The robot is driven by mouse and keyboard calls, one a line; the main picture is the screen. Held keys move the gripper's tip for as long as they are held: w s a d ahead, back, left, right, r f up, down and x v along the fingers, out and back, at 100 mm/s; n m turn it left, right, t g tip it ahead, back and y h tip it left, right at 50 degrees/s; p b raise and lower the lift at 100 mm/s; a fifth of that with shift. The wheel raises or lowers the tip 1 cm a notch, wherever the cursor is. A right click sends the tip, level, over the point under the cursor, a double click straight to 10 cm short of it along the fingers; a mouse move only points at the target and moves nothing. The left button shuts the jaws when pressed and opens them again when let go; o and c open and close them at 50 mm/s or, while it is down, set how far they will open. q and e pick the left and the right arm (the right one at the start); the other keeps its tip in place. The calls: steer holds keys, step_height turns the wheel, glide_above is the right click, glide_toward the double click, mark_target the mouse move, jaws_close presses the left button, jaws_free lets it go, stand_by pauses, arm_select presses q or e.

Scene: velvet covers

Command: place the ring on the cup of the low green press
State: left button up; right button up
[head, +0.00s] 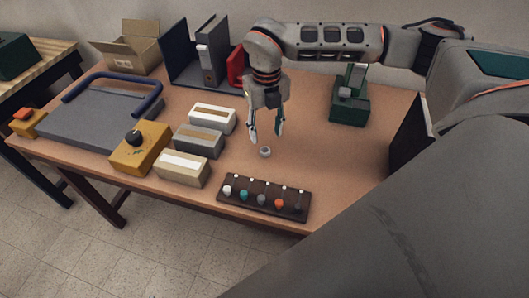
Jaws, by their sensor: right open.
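A small grey ring (265,152) lies on the wooden table, near its middle. My right gripper (266,137) points down just above and behind the ring, its two fingers apart with nothing between them. Whether the fingertips touch the table is hard to tell. A dark green press (349,108) stands on the table to the right of the gripper, toward the back. A small pale grey part shows on it, but its cup is too small to make out for sure. My left gripper is not in view.
A dark strip with several coloured buttons (263,198) lies at the front edge. Small boxes (198,141) and a yellow box with a black knob (140,148) stand left. Binders (209,62) stand behind. The table between ring and press looks clear.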

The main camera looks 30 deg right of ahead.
mark_target(265, 149)
step_height(265, 149, down, 2)
steer(key=f, duration=0.5)
steer(key=shift+w, duration=0.2)
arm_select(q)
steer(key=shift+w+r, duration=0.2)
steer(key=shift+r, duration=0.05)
arm_select(e)
steer(key=c, duration=1)
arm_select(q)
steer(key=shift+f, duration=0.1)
arm_select(e)
steer(key=shift+r, duration=0.15)
arm_select(q)
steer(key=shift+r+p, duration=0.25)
steer(key=shift+p, duration=0.05)
arm_select(e)
step_height(265, 149, up, 20)
steer(key=shift+a+f, duration=0.1)
steer(key=shift+f, duration=0.05)
